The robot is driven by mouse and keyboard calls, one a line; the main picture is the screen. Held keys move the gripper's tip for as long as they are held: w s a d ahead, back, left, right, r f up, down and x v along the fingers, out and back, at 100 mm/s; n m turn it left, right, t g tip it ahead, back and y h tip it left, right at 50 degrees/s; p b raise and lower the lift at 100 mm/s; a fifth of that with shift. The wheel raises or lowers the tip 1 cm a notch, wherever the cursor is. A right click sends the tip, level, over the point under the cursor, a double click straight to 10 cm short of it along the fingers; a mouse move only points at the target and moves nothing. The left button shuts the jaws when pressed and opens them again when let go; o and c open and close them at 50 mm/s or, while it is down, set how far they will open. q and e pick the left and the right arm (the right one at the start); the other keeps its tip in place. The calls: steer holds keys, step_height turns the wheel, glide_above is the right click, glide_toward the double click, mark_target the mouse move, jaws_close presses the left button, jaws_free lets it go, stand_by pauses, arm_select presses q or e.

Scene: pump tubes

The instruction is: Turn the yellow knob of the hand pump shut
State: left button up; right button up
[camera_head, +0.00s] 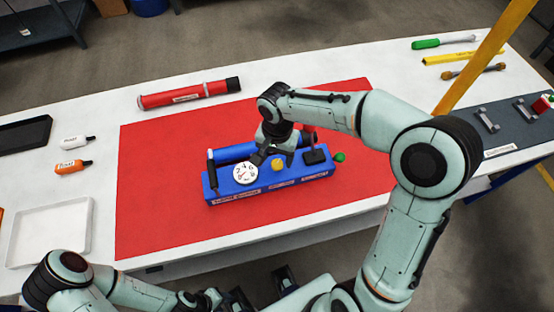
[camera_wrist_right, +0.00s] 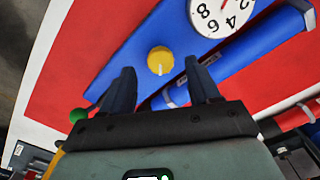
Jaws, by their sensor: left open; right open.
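The blue hand pump (camera_head: 300,185) lies on the red mat, with a white dial gauge (camera_head: 245,173) on top. Its yellow knob (camera_head: 277,164) sits right of the gauge; in the right wrist view the round knob (camera_wrist_right: 161,60) shows a pale mark toward the gripper. My right gripper (camera_wrist_right: 160,74) is open above the pump. Its two dark fingertips appear either side of the knob, and I see no contact. In the head view this gripper (camera_head: 270,152) is partly hidden by its own wrist. My left gripper (camera_head: 276,286) is open and empty at the bottom edge, away from the pump.
A red cylinder (camera_head: 190,95) lies behind the red mat (camera_head: 150,215). Two small bottles, a black tray (camera_head: 22,136) and a white tray (camera_head: 48,234) are at left. Tools lie at back right, near a yellow post (camera_head: 485,55). The mat's left part is clear.

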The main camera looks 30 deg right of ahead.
mark_target(277, 165)
arm_select(q)
steer(key=shift+f, duration=0.1)
arm_select(e)
steer(key=shift+f, duration=1.3)
steer(key=c, duration=1)
steer(key=shift+c, duration=0.2)
